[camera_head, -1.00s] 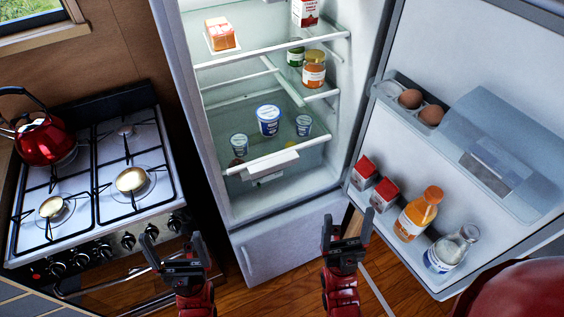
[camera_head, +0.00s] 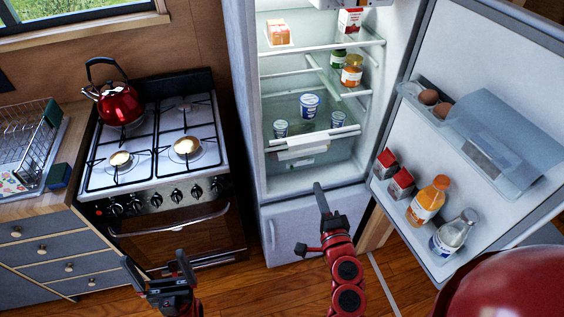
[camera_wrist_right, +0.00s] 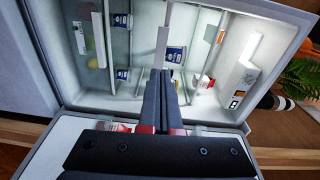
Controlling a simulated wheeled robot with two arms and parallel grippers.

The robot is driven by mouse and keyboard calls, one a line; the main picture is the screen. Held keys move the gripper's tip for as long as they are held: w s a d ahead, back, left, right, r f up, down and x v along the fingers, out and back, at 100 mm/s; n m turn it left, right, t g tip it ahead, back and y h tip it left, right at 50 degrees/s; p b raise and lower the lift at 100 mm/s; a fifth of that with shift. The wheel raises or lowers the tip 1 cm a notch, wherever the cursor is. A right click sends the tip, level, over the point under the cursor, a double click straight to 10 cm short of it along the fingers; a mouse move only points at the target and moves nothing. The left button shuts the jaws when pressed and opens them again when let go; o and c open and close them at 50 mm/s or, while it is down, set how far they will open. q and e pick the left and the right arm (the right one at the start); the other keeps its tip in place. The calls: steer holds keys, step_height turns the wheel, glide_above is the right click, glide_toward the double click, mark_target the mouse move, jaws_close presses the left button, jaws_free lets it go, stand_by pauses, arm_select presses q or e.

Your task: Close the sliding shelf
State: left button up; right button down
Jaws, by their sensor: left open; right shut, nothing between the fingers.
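The fridge stands open. Its lower glass shelf with a white front bar (camera_head: 315,138), likely the sliding shelf, carries several yogurt cups. How far it is pulled out is hard to judge. My right gripper (camera_head: 320,192) is shut and empty, pointing up in front of the fridge's lower part, below the shelf bar. In the right wrist view, its shut fingers (camera_wrist_right: 161,75) point into the fridge toward a pale bar (camera_wrist_right: 162,47); contact cannot be told. My left gripper (camera_head: 156,264) is open and empty, in front of the stove, left of the fridge.
The fridge door (camera_head: 450,60) is swung open to the right, with eggs, cartons and bottles (camera_head: 427,201) in its racks. The stove (camera_head: 150,150) with a red kettle (camera_head: 120,104) stands left. Upper shelves hold a few foods. Wooden floor is clear before the fridge.

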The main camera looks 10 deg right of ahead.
mark_target(282, 117)
steer(key=shift+y, duration=0.7)
steer(key=w, duration=0.4)
steer(key=w+a+p, duration=0.1)
steer(key=w, duration=0.4)
steer(key=w+a+r, duration=0.1)
steer(key=w, duration=0.3)
steer(key=shift+w+p, duration=0.2)
steer(key=shift+p, duration=0.2)
steer(key=shift+w, duration=0.1)
steer(key=w+b, duration=0.1)
steer(key=w, duration=0.4)
steer(key=w+b, duration=0.2)
steer(key=w, duration=0.4)
steer(key=w+b, duration=0.2)
steer(key=w, duration=0.3)
steer(key=shift+w+a, duration=0.25)
steer(key=shift+a, duration=0.15)
steer(key=shift+r, duration=0.3)
steer(key=shift+r, duration=0.1)
